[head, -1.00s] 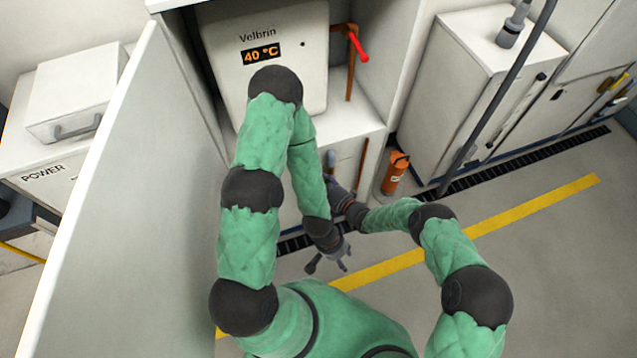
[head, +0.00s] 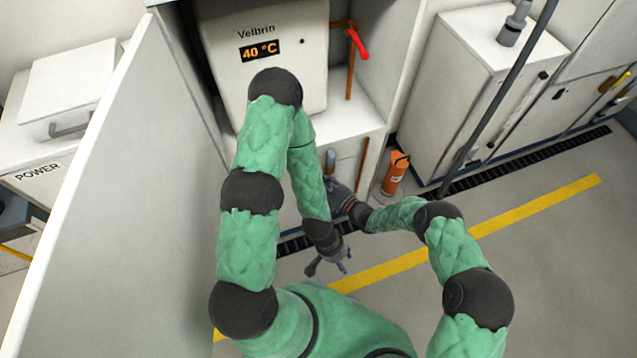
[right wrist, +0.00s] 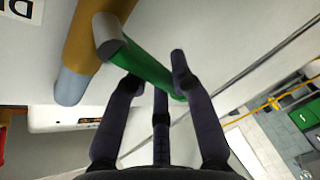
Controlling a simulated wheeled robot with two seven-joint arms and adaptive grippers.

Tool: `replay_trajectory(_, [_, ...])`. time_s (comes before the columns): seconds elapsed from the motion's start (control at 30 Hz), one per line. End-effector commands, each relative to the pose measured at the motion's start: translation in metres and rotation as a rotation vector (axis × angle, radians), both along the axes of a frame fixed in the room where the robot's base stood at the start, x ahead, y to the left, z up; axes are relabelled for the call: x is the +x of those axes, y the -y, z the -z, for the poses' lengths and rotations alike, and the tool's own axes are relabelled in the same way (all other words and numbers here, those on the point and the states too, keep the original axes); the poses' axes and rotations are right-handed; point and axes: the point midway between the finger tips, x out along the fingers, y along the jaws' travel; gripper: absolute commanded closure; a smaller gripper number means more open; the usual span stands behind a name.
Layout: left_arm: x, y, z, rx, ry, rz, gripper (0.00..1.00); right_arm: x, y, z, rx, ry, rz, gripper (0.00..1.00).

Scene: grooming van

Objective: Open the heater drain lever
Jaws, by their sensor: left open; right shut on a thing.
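The heater (head: 285,85) is a white box marked Velbrin with a 40 °C display, standing on a white cabinet. In the right wrist view, the green drain lever (right wrist: 137,66) is joined by a grey hub to a brass-coloured pipe (right wrist: 88,35) with a blue-grey end. My right gripper (right wrist: 156,73) is shut on the green lever, with fingers on both sides of it. My left gripper (head: 328,266) is open and empty, low over the floor in front of the cabinet.
A red-handled valve (head: 358,44) sits on a copper pipe right of the heater. An orange cylinder (head: 396,175) stands on the floor by the cabinet. A tall white panel (head: 140,190) is close on the left. A dark pole (head: 500,95) rises at right.

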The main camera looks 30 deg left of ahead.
Motion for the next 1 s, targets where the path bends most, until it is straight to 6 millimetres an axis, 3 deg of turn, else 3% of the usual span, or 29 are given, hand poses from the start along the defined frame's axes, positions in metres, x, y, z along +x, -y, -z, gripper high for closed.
replay_trajectory(0.43, [0.0, 0.0, 0.015, 0.0, 0.0, 0.0, 0.54, 0.006, 0.006, -0.012, 0.171, -0.201, 0.001, 1.0])
replay_trajectory(1.0, [0.0, 0.0, 0.016, 0.0, 0.0, 0.0, 0.54, 0.008, 0.007, -0.015, 0.206, -0.244, 0.003, 1.0])
